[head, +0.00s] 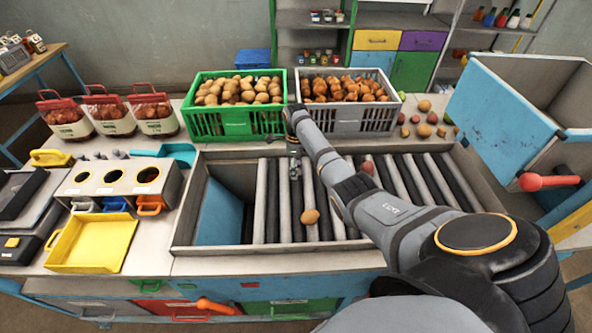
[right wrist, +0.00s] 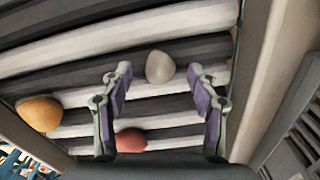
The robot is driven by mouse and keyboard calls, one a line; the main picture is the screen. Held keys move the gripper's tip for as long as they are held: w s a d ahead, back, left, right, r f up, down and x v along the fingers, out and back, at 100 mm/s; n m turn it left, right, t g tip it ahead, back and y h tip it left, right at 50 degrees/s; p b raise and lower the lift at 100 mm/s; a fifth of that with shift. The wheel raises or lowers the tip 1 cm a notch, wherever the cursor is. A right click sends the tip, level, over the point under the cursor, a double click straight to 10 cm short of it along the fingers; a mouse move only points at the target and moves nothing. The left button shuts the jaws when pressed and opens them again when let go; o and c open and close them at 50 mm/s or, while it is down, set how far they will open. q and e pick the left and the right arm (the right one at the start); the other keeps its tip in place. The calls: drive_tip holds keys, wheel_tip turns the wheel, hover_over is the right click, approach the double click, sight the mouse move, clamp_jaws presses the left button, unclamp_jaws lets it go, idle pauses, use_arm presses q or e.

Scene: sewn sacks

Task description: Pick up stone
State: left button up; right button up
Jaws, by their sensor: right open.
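A smooth pale grey stone (right wrist: 160,67) lies on the rollers in the right wrist view, ahead of and between my fingertips. I cannot make it out in the head view. My right gripper (right wrist: 158,85) is open and empty, with one finger on each side of the stone's line and no visible contact. In the head view my right gripper (head: 295,168) hangs over the roller bed, left of its middle. My left gripper is not in view.
An orange-brown potato (right wrist: 39,113) and a reddish potato (right wrist: 130,140) lie on the rollers (head: 285,215); the head view shows the brown one (head: 310,217) and reddish one (head: 368,167). A green crate (head: 238,122) and grey crate (head: 350,118) stand behind. A blue-sided bin (head: 505,115) is at right.

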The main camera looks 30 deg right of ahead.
drive_tip(key=shift+f, duration=0.5)
drive_tip(key=c, duration=1.2)
drive_tip(key=shift+c, duration=0.2)
drive_tip(key=shift+r, duration=0.15)
